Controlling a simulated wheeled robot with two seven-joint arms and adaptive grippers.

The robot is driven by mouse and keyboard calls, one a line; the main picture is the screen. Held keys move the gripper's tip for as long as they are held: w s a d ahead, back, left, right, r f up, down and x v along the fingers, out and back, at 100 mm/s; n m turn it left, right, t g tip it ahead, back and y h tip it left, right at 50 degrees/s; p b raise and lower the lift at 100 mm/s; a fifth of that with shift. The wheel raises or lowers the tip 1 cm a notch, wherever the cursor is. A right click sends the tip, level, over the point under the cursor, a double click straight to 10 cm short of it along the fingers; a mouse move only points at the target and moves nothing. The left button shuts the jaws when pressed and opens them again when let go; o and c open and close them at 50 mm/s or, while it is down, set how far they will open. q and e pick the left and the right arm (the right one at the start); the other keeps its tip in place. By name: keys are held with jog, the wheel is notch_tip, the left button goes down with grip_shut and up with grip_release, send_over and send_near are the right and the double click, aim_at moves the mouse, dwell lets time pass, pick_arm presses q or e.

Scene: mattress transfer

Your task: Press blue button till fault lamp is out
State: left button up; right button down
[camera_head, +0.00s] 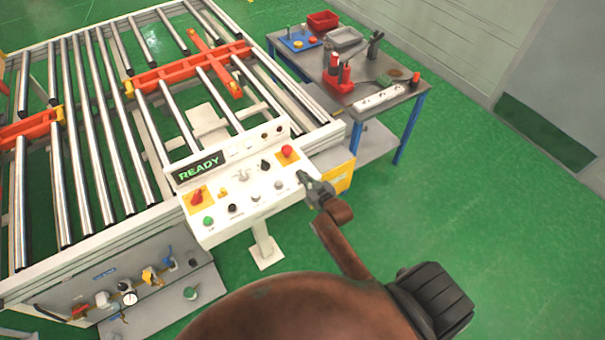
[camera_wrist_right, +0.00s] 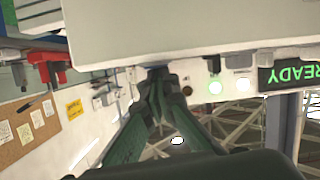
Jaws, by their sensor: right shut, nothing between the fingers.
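The white control panel (camera_head: 240,190) stands at the roller conveyor's near corner, with a row of buttons and a display (camera_head: 199,167) reading READY in green. My right gripper (camera_head: 306,181) is shut at the panel's right end, by the end of the front button row. In the right wrist view its closed fingertips (camera_wrist_right: 158,77) are close to the panel's edge; I cannot tell whether they touch a button. No blue button shows clearly; the gripper covers that spot. No lit red lamp is visible. My left gripper is out of view.
The conveyor (camera_head: 80,130) with orange-red frames fills the left. A workbench (camera_head: 375,110) with a red bin (camera_head: 322,20) and tools stands behind the panel. Green floor on the right is clear.

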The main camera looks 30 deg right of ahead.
jog(key=r+p, duration=0.2)
jog(key=r, duration=0.1)
jog(key=r+p, duration=0.1)
jog(key=p, duration=0.1)
jog(key=shift+w+a+r, duration=0.1)
jog(key=shift+a+r, duration=0.1)
jog(key=shift+a, duration=0.05)
jog(key=b+v, duration=0.1)
jog(key=v, duration=0.9)
jog(key=shift+f+b, duration=0.2)
jog(key=shift+b, duration=0.2)
jog(key=s+f+g+b, duration=0.2)
jog(key=s+f, duration=0.3)
jog(key=f, duration=0.8)
jog(key=s+f+g+b, duration=0.2)
jog(key=s+f, duration=0.2)
jog(key=f, duration=1)
jog(key=s+f+g+b, duration=0.25)
jog(key=s+f, duration=0.25)
jog(key=f, duration=0.8)
jog(key=s+a+f+g+b, duration=0.1)
jog(key=s+f+g+b, duration=0.2)
jog(key=s+f, duration=1)
jog(key=s+a+f+g+b, duration=0.1)
jog(key=s+f+g+b, duration=0.2)
jog(key=s+f, duration=1)
jog(key=s+g, duration=0.1)
jog(key=s, duration=0.7)
jog(key=shift+s+a, duration=0.15)
